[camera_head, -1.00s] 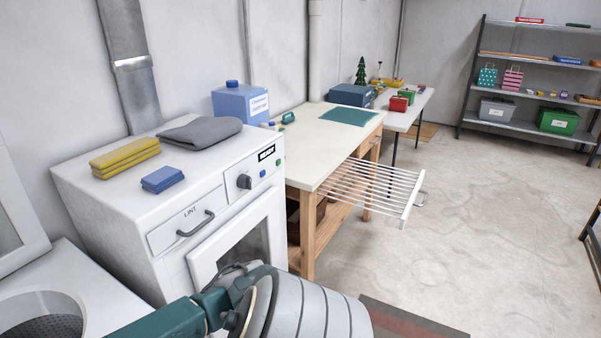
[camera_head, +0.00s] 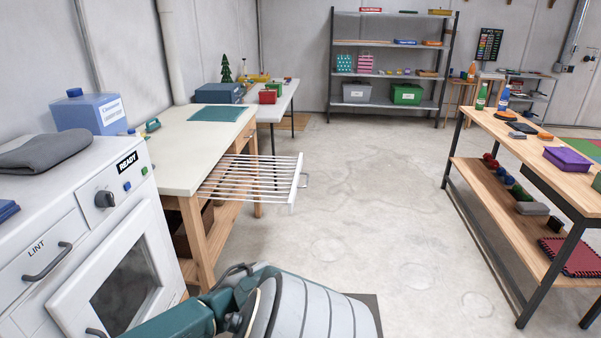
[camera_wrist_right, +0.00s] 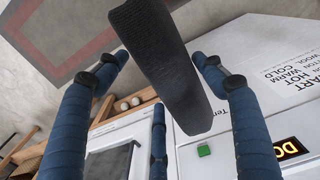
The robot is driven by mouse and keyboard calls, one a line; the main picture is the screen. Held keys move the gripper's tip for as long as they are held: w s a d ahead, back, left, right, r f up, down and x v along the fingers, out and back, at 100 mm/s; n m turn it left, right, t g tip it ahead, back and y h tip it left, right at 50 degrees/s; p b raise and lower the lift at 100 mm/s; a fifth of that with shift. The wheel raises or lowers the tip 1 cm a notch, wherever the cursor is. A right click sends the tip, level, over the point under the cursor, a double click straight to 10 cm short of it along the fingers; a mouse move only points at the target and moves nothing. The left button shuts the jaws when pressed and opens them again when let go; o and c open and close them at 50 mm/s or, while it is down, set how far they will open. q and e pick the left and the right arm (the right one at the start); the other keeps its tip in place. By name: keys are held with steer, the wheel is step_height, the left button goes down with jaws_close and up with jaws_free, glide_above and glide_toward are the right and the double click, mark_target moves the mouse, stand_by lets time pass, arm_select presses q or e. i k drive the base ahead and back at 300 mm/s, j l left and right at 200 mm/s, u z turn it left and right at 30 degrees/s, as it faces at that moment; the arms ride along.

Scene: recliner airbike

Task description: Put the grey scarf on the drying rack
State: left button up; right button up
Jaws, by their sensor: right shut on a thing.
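The drying rack (camera_head: 297,183) is a set of white slats pulled out from the side of the workbench in the head view; its slats look bare. In the right wrist view, my right gripper (camera_wrist_right: 161,60) has its blue fingers around a dark grey ribbed cloth, which looks like the grey scarf (camera_wrist_right: 165,70). Neither gripper shows in the head view, and my left gripper is in no view. A separate folded grey cloth (camera_head: 48,152) lies on the dryer.
The white dryer (camera_head: 115,215) stands at the left, with a blue detergent container (camera_head: 88,112) behind it. The workbench (camera_head: 190,150) adjoins the rack. A wooden table (camera_head: 560,160) stands at the right. Floor between them is clear. The wrist view shows a white machine panel (camera_wrist_right: 255,60) close by.

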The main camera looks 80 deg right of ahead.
mark_target(253, 185)
steer(key=i+l+z, duration=0.1)
steer(key=l+z, duration=0.35)
steer(key=i+l+z, duration=0.15)
steer(key=z, duration=0.25)
steer(key=i+l+z, duration=0.2)
steer(key=z, duration=0.25)
steer(key=i+l+z, duration=0.2)
steer(key=z, duration=0.2)
steer(key=l, duration=0.1)
